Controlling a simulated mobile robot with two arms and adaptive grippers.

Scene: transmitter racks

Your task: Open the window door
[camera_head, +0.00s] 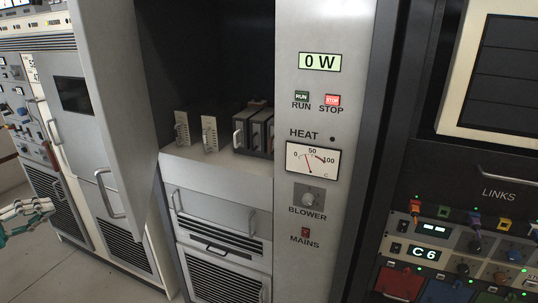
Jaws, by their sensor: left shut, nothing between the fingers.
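A tall grey door (125,105) stands swung outward at the left of the dark open rack bay. A dark window (73,95) shows in a grey panel just left of this door; I cannot tell for sure how the two are joined. A metal handle (110,195) sits low near the door, and a smaller handle (50,121) is left of the window. My left gripper (48,206) is at the far left edge, shut and empty, apart from the door and handles. My right gripper is not in view.
The open bay holds a shelf with several upright modules (209,134) above grey drawers (219,210). A grey control column (319,215) with a meter stands right of it. A dark rack with a links panel (498,195) fills the right. Floor (80,275) shows at lower left.

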